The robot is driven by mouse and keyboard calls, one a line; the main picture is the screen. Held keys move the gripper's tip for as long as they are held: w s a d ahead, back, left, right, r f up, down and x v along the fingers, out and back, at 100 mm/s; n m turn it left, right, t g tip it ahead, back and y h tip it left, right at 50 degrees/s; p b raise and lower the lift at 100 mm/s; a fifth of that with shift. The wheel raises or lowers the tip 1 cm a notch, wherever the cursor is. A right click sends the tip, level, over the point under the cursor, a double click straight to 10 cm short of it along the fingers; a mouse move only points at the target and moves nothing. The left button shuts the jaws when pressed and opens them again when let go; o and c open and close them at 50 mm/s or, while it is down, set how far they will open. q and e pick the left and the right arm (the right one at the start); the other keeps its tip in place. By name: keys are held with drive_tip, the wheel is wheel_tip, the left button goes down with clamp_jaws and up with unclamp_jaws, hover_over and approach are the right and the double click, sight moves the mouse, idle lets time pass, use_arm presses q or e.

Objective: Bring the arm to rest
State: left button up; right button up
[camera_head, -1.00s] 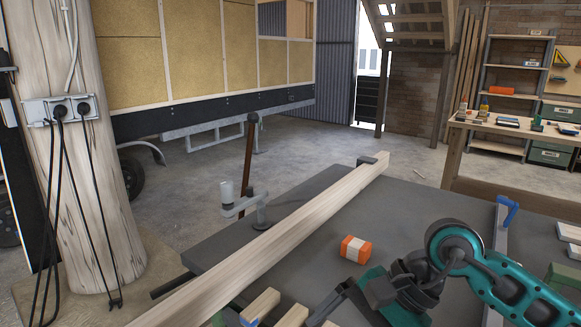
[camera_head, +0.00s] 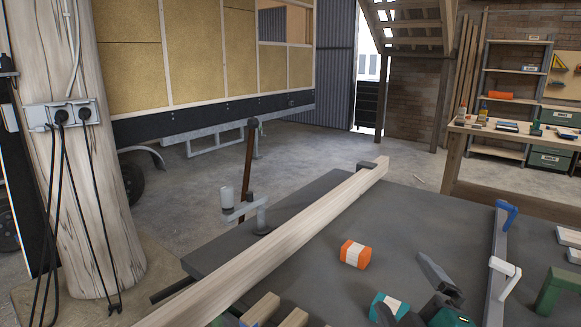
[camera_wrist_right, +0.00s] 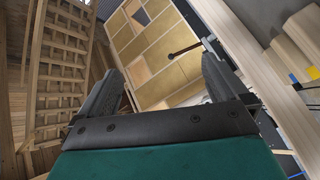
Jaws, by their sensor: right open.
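My right gripper (camera_head: 414,296) is at the bottom edge of the head view, right of centre, over the grey workbench top (camera_head: 330,235). One dark finger points up and the rest of the hand is mostly cut off by the edge. In the right wrist view the two dark fingers of the gripper (camera_wrist_right: 158,88) stand wide apart with nothing between them. My left gripper is not in view.
An orange and white box (camera_head: 355,254) and a teal and white box (camera_head: 389,306) lie near the gripper. A long timber beam (camera_head: 290,235) crosses the bench at left. A blue-handled clamp (camera_head: 506,213) stands at right.

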drive_tip(key=s+d+f+m+g, duration=0.3)
drive_tip(key=s+f+m+g, duration=0.95)
drive_tip(key=s+f, duration=0.8)
drive_tip(key=w+a+f+n+t+p, duration=0.1)
drive_tip(key=w+a+f+n+t, duration=0.1)
drive_tip(key=w+f+t, duration=0.3)
drive_tip(key=shift+w+a+f+y+p, duration=0.4)
drive_tip(key=shift+w+f, duration=0.4)
drive_tip(key=shift+w, duration=0.3)
drive_tip(key=shift+t, duration=0.25)
